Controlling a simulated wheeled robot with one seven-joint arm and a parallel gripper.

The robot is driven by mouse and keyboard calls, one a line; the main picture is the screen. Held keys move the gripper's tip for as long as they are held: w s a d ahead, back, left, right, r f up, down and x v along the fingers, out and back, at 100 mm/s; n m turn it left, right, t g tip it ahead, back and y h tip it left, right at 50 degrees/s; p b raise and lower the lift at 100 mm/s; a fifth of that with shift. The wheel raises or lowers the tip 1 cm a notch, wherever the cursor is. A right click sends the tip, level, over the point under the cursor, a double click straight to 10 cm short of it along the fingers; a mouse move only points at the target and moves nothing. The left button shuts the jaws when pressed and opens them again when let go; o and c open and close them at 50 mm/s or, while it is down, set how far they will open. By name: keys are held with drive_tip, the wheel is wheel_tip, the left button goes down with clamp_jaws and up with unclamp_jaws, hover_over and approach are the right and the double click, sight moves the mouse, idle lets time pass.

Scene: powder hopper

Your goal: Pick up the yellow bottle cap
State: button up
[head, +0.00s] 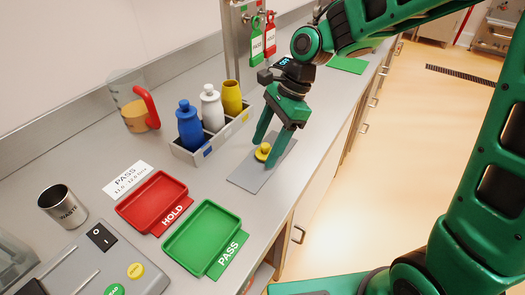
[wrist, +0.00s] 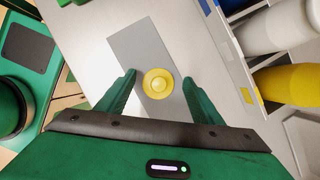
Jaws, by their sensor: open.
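The yellow bottle cap (head: 263,151) lies on a grey mat (head: 248,176) on the bench, with its round knob facing up. In the wrist view the cap (wrist: 158,83) sits between the fingers, slightly beyond their tips. My gripper (head: 277,146) points down over the mat and is open and empty. In the wrist view my gripper (wrist: 158,83) has one green finger on each side of the cap, with gaps on both sides. In the head view the fingers partly frame the cap. Whether the fingertips reach down to the mat is hard to tell.
A grey rack (head: 197,158) holds a blue bottle (head: 190,128), a white bottle (head: 212,110) and a yellow bottle without a cap (head: 232,98), left of my gripper. A red tray (head: 150,202) and a green tray (head: 202,236) stand nearer. The bench edge is close on the right.

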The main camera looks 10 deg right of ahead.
drive_tip(key=shift+f, duration=0.1)
drive_tip(key=shift+c, duration=0.3)
drive_tip(key=c, duration=1)
drive_tip(key=shift+c, duration=0.2)
